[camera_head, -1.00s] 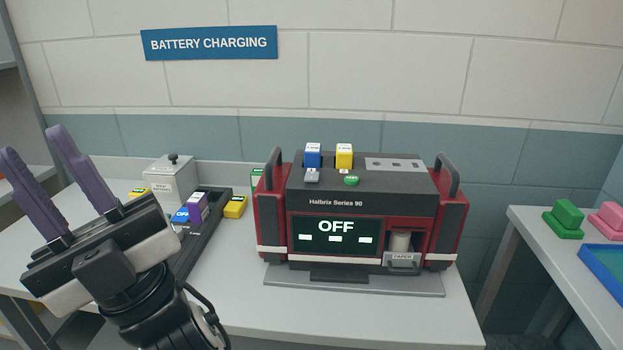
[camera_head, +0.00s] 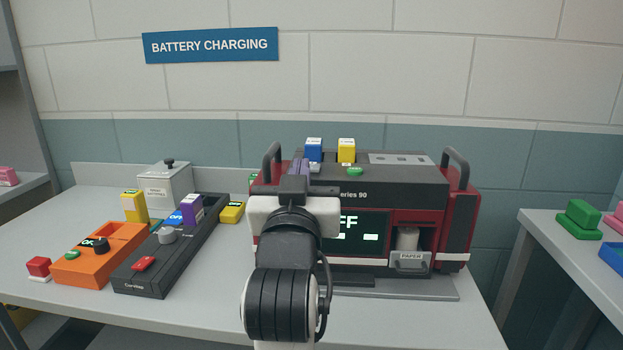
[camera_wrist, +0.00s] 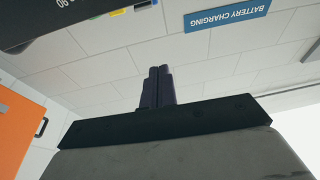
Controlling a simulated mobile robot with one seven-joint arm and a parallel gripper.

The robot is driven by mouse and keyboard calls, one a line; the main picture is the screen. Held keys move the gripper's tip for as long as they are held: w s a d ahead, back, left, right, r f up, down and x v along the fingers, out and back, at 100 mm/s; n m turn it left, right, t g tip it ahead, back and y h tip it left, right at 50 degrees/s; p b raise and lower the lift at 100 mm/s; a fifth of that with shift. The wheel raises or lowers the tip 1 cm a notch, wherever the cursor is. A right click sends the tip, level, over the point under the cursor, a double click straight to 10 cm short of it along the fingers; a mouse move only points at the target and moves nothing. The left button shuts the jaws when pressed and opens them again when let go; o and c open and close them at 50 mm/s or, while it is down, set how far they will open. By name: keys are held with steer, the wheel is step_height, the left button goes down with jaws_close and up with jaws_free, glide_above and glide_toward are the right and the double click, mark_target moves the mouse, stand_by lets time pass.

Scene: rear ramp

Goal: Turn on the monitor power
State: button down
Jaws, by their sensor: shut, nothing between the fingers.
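The red and black monitor (camera_head: 455,215) stands on the grey table. Its screen (camera_head: 365,232) is partly hidden by my arm; the visible letters are "FF". On its top are a blue block (camera_head: 314,150), a yellow block (camera_head: 347,150) and a green button (camera_head: 355,171). A small grey piece (camera_head: 316,168) beside the button is partly hidden. My gripper (camera_head: 299,166) is shut and empty, in front of the monitor's left part, its purple fingers near the top edge. The fingers (camera_wrist: 158,74) also show together in the wrist view, apart from the monitor's dark body (camera_wrist: 45,25).
A paper compartment (camera_head: 408,262) is on the monitor's right front. Another table (camera_head: 540,235) stands at right.

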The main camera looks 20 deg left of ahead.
steer(key=shift+w+d+f, duration=0.25)
steer(key=shift+d+f, duration=0.15)
steer(key=shift+f, duration=0.05)
steer(key=shift+w+r, duration=0.1)
step_height(320, 180, up, 2)
steer(key=p, duration=0.8)
glide_above(312, 169)
steer(key=s, duration=0.1)
steer(key=shift+s+d+r+m+h, duration=0.1)
steer(key=shift+d+m+h, duration=0.2)
steer(key=shift+h, duration=0.1)
steer(key=shift+s+f, duration=0.15)
steer(key=shift+f, duration=0.9)
steer(key=shift+s+f, duration=0.15)
steer(key=shift+f, duration=0.9)
steer(key=shift+f, duration=0.1)
